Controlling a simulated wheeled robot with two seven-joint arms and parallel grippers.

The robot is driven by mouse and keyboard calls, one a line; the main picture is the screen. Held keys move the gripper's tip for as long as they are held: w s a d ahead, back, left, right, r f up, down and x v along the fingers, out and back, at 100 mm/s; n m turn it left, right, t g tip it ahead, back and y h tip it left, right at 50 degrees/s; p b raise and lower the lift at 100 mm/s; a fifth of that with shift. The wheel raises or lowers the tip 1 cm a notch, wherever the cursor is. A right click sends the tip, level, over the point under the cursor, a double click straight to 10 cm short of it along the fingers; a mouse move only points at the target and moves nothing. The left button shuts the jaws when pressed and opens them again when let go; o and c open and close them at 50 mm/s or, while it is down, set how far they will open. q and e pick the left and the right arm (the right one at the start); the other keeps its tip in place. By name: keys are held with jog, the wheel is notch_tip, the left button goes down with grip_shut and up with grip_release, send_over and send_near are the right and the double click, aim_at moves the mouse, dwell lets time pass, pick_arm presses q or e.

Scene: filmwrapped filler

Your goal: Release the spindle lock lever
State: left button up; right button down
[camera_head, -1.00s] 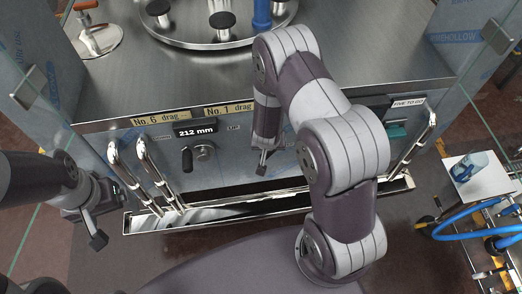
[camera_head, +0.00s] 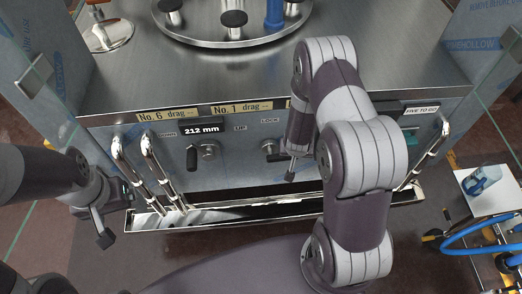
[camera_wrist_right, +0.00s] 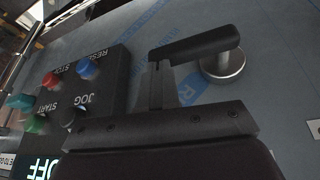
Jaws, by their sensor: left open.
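The lock lever (camera_head: 272,149), a black handle on a silver hub under the LOCK label, is on the front panel in the head view, partly behind my right gripper. In the right wrist view a black lever (camera_wrist_right: 200,45) on a round silver hub stands just beyond my right gripper (camera_wrist_right: 160,85). One dark finger shows close to the handle; I cannot tell whether they touch or whether the jaws are open. In the head view my right gripper (camera_head: 290,172) hangs just right of the lock lever. My left gripper (camera_head: 100,225) is open and empty at the left, away from the panel.
A second lever (camera_head: 205,150) sits under the 212 mm display (camera_head: 202,128). Chrome handrails (camera_head: 150,165) and a metal trough (camera_head: 230,211) front the machine. The right wrist view shows a button box (camera_wrist_right: 88,85) marked JOG, START and RESET.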

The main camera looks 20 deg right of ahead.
pick_arm(q)
jog(key=shift+s+f, duration=0.25)
jog(key=shift+f, duration=0.05)
pick_arm(e)
jog(key=shift+s+d+f, duration=0.15)
jog(key=shift+s+f, duration=0.15)
jog(key=shift+f, duration=0.25)
pick_arm(q)
jog(key=shift+f+b, duration=0.1)
jog(key=shift+b, duration=0.25)
pick_arm(e)
jog(key=shift+s+f, duration=0.25)
jog(key=shift+s, duration=0.05)
jog(key=shift+r, duration=0.1)
pick_arm(q)
jog(key=r+p, duration=0.2)
jog(key=shift+s+a+r+p, duration=0.2)
jog(key=shift+a+r+p, duration=0.1)
jog(key=shift+r+p, duration=0.05)
pick_arm(e)
jog(key=s+d+r, duration=0.4)
jog(key=d+r, duration=0.3)
jog(key=r, duration=0.2)
jog(key=shift+s+r, duration=0.2)
jog(key=shift+s, duration=0.15)
pick_arm(q)
jog(key=shift+d, duration=0.1)
pick_arm(e)
jog(key=shift+w+d, duration=0.1)
jog(key=shift+d, duration=0.05)
